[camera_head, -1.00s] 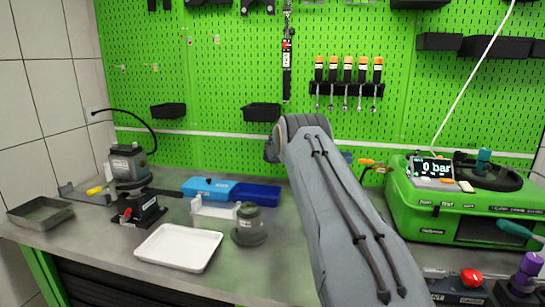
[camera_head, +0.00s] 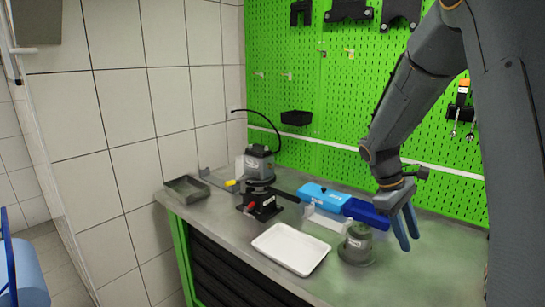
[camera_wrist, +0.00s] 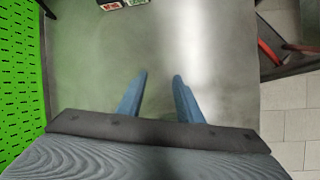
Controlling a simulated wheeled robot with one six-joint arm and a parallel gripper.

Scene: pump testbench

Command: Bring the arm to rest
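My gripper (camera_head: 405,228) hangs at the end of my arm, fingers pointing down over the right part of the workbench (camera_head: 405,275). In the wrist view my gripper (camera_wrist: 160,82) shows its two blue fingers apart, with only bare grey bench between them. It holds nothing. The round grey-green pump part (camera_head: 357,245) stands on the bench just left of the fingers. I cannot tell the exact gap between them.
A white tray (camera_head: 290,248), a blue box (camera_head: 324,196), a dark pump on a stand (camera_head: 259,180) and a grey metal tray (camera_head: 186,188) stand on the bench. A green pegboard (camera_head: 340,90) rises behind. White tiled wall (camera_head: 120,130) is at left.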

